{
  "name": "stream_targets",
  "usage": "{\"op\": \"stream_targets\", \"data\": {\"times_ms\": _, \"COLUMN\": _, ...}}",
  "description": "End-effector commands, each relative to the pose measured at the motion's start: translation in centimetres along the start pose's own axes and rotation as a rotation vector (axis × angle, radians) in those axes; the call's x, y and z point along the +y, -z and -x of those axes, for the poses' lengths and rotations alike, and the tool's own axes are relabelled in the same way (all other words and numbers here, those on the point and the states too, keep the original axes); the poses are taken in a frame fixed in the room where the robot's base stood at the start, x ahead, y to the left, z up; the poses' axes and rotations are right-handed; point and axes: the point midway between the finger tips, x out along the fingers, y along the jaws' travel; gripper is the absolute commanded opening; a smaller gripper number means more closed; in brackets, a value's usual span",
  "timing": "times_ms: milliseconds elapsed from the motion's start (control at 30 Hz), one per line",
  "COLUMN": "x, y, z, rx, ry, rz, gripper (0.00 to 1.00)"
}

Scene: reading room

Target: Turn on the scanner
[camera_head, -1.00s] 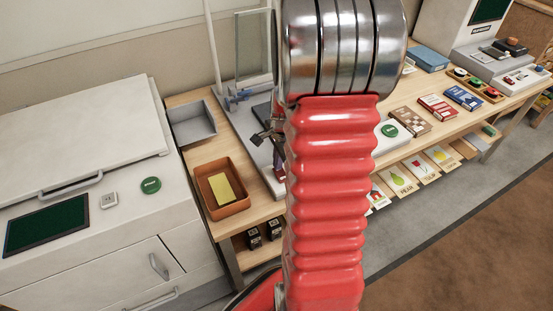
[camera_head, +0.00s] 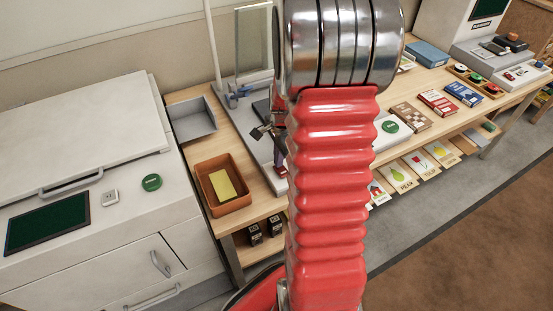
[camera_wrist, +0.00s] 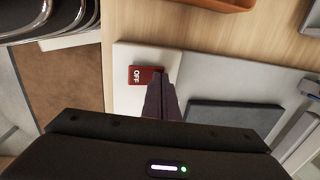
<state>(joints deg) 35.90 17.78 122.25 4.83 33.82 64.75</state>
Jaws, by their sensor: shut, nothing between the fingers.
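The scanner is a pale flat machine (camera_head: 243,117) with an upright glass pane (camera_head: 254,45), on the wooden table left of my arm. Its red rocker switch (camera_wrist: 140,76) reads OFF in the wrist view, at a corner of the pale base (camera_wrist: 125,58). The switch also shows small beside my arm in the head view (camera_head: 281,170). My gripper (camera_wrist: 157,75) is shut and empty, its dark fingertips at the right edge of the switch in the picture; I cannot tell whether they touch it. In the head view my arm hides much of the scanner.
A brown tray with a yellow pad (camera_head: 244,203) and a grey tray (camera_head: 203,136) stand left of the scanner. A white copier (camera_head: 90,128) with a green button (camera_head: 152,182) is at far left. Books (camera_head: 437,103) and another machine (camera_head: 495,62) are to the right.

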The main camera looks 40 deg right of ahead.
Motion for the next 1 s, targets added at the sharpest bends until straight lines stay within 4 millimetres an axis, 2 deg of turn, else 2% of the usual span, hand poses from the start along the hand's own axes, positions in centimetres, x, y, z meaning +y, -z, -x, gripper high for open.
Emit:
{"op": "stream_targets", "data": {"times_ms": 367, "x": 1.1, "y": -0.1, "z": 0.6, "rx": 0.000, "ry": 0.000, "rz": 0.001, "gripper": 0.00}}
{"op": "stream_targets", "data": {"times_ms": 767, "x": 1.1, "y": -0.1, "z": 0.7, "rx": 0.000, "ry": 0.001, "rz": 0.003, "gripper": 0.00}}
{"op": "stream_targets", "data": {"times_ms": 1000, "x": 0.6, "y": -0.2, "z": 2.4, "rx": 0.001, "ry": 0.003, "rz": 0.004, "gripper": 0.00}}
